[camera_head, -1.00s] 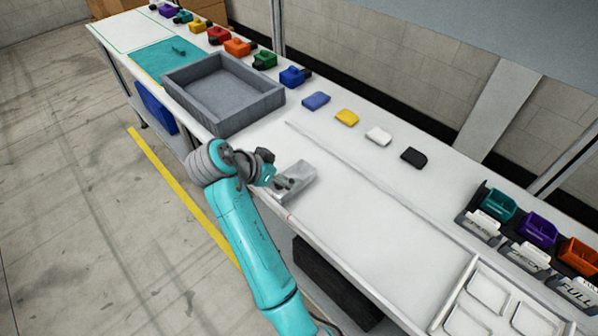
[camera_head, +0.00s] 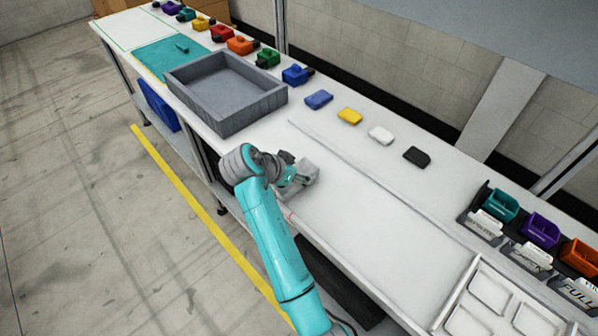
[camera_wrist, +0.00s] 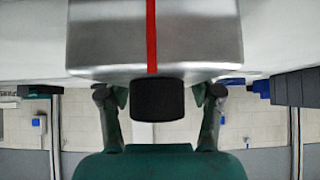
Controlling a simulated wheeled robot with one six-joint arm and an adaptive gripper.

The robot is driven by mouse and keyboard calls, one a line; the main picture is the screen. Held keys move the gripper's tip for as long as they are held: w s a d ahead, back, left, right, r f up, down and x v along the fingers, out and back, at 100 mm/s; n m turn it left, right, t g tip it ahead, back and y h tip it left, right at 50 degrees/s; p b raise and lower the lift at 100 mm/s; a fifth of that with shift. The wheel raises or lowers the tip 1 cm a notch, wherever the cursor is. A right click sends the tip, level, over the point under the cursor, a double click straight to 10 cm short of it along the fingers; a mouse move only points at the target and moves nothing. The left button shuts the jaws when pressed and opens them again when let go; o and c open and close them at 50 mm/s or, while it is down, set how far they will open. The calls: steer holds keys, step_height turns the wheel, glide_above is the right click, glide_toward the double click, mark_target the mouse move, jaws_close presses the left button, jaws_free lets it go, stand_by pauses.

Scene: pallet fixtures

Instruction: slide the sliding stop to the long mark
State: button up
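The sliding stop appears to be a grey metal block (camera_head: 308,174) on the white bench, partly hidden behind my gripper in the head view. In the wrist view the metal block (camera_wrist: 200,35) fills the top middle, with a red line (camera_wrist: 151,35) down its face. A black knob (camera_wrist: 158,100) sticks out below it. My gripper (camera_wrist: 160,97) is open, one finger on each side of the knob with gaps on both sides. In the head view my gripper (camera_head: 291,175) is at the block's left side. I cannot make out the long mark.
A small red mark (camera_head: 291,216) shows at the bench's front edge. A grey tray (camera_head: 228,121) stands to the left. Blue, yellow, white and black pieces (camera_head: 417,156) lie behind. A white compartment tray (camera_head: 488,294) is at the right. The bench between is clear.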

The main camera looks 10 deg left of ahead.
jaws_close()
steer(key=shift+w+a, duration=1.1)
steer(key=shift+a, duration=0.3)
steer(key=shift+w+a, duration=1.05)
steer(key=shift+a, duration=0.3)
steer(key=o, duration=0.7)
jaws_free()
steer(key=shift+r, duration=0.1)
steer(key=v, duration=1.2)
